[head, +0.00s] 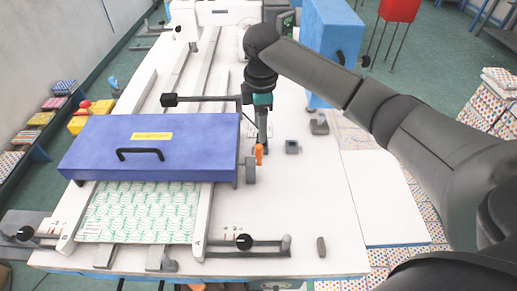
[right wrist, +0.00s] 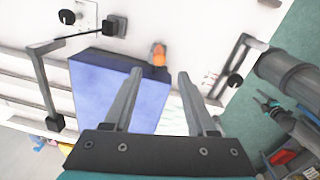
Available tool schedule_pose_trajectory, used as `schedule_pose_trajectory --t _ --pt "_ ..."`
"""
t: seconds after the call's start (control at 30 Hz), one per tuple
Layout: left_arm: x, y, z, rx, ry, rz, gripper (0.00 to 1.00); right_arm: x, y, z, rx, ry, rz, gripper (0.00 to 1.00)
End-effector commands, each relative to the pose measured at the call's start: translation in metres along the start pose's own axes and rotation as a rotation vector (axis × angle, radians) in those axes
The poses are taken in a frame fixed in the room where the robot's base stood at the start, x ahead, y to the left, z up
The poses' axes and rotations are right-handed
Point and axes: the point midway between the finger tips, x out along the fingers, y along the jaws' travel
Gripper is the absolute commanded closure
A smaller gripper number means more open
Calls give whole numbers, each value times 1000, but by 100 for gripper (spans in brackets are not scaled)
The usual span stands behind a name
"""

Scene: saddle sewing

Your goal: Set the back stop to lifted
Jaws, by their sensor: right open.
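A dark bent bar with a black block on its end, apparently the back stop (head: 205,98), stands behind the blue cover (head: 150,145) in the head view. The block points left, above the white table; I cannot tell its exact height. The bar also shows at the left of the right wrist view (right wrist: 44,85). My right gripper (head: 262,132) is to the right of the bar, near the cover's right side. In the right wrist view its two fingers (right wrist: 160,75) are apart and empty, with an orange handle (right wrist: 158,53) beyond them. My left gripper is not in view.
A green-patterned sheet (head: 140,212) lies in front of the cover. A knobbed front bar (head: 244,242) is at the table's front. A small grey block (head: 292,147) sits on the table right of the gripper. A tall blue box (head: 332,50) stands behind. The table's right front is mostly clear.

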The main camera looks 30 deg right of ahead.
Motion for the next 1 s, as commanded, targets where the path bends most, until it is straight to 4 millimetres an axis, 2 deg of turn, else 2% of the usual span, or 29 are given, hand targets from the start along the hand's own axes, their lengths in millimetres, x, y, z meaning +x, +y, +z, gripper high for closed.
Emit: schedule_pose_trajectory --t 0.03,0.2,0.43,0.6,0.9,1.0 --pt "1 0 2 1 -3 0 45 14 -1 0 1 -2 -5 43" --pt "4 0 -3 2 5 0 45 51 -1 0 0 -1 -3 43" --pt "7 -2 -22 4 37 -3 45 88 -1 0 0 -1 -1 43" --pt "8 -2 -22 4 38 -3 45 101 -1 0 0 0 0 43" --pt "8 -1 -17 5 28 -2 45 102 0 0 0 0 1 43" --pt "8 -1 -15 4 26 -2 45 102 0 0 0 0 1 53"
